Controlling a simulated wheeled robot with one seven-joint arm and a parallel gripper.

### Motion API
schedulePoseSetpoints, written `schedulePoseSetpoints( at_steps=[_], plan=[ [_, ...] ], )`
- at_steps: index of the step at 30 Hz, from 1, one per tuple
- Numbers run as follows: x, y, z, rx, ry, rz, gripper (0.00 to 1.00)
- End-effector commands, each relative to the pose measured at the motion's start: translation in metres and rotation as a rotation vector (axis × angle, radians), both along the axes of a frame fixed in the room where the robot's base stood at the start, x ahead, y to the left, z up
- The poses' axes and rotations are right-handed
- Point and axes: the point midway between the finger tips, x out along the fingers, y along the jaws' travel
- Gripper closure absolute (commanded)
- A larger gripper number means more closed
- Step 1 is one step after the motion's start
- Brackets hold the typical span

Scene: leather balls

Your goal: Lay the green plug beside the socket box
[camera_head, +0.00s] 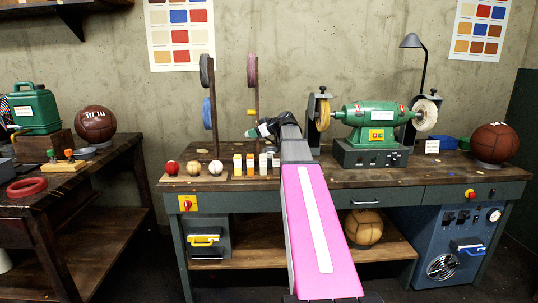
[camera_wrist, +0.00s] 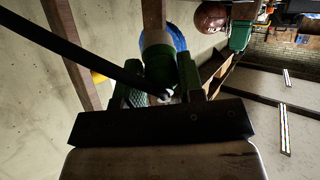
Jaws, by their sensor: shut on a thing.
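The green plug (camera_wrist: 158,66) is between the fingers of my gripper (camera_wrist: 160,88) in the wrist view, with a pale end facing away and a black cable running off to the left. In the head view my gripper (camera_head: 276,126) is above the workbench, left of the grinder, and the plug (camera_head: 262,130) shows small and partly hidden at its tip, clear of the bench top. I cannot tell for sure which thing is the socket box. A grey box with a yellow flap (camera_head: 203,240) stands under the bench at left, and a blue cabinet with a blue flap (camera_head: 467,247) stands at right.
The workbench (camera_head: 420,176) carries the green grinder (camera_head: 371,120), several small bottles (camera_head: 250,164), small balls and upright stands with rolls (camera_head: 209,110) close to my gripper. A brown ball (camera_head: 494,143) sits at right. Bare bench shows along the front edge.

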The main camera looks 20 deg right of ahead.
Motion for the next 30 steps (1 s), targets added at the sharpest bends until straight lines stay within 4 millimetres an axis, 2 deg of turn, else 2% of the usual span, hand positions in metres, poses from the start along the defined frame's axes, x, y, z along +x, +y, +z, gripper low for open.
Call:
schedulePoseSetpoints(
  at_steps=[4,7,21,25,30],
  plan=[
    [0.000,-0.001,-0.001,0.001,0.000,-0.001,0.93],
    [0.003,-0.009,-0.005,0.000,0.001,-0.003,0.93],
    [0.023,-0.095,-0.058,0.002,0.002,-0.003,0.93],
    [0.026,-0.109,-0.067,0.000,0.001,-0.004,0.93],
    [0.026,-0.114,-0.073,0.000,0.001,-0.002,0.93]
  ],
)
